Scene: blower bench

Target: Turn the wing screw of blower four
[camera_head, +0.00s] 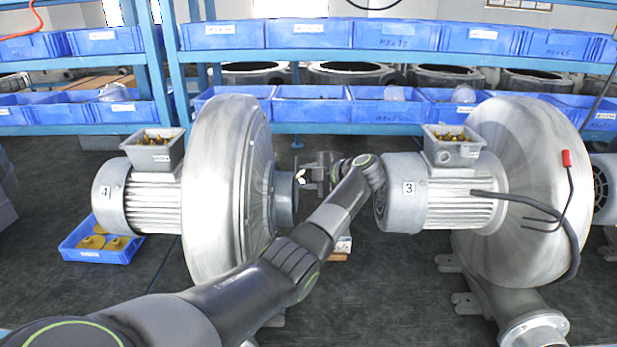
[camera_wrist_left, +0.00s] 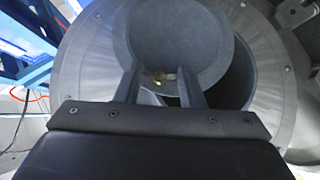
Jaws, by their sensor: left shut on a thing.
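Blower four (camera_head: 215,180) stands at the left, with a "4" label on its motor and a large round grey housing. Its short inlet pipe (camera_head: 285,198) points right, towards my left gripper (camera_head: 304,177). In the left wrist view, a round grey plate (camera_wrist_left: 180,35) lies in front of the housing (camera_wrist_left: 85,75), with a dark opening showing at its right. A small brass-coloured wing screw (camera_wrist_left: 160,77) shows between the fingertips of my left gripper (camera_wrist_left: 160,88), which is shut on it. The screw is partly hidden by the fingers. My right gripper is not in view.
Blower three (camera_head: 425,195) stands close on the right, its motor end near my left forearm. Blue shelves (camera_head: 300,130) with bins stand behind.

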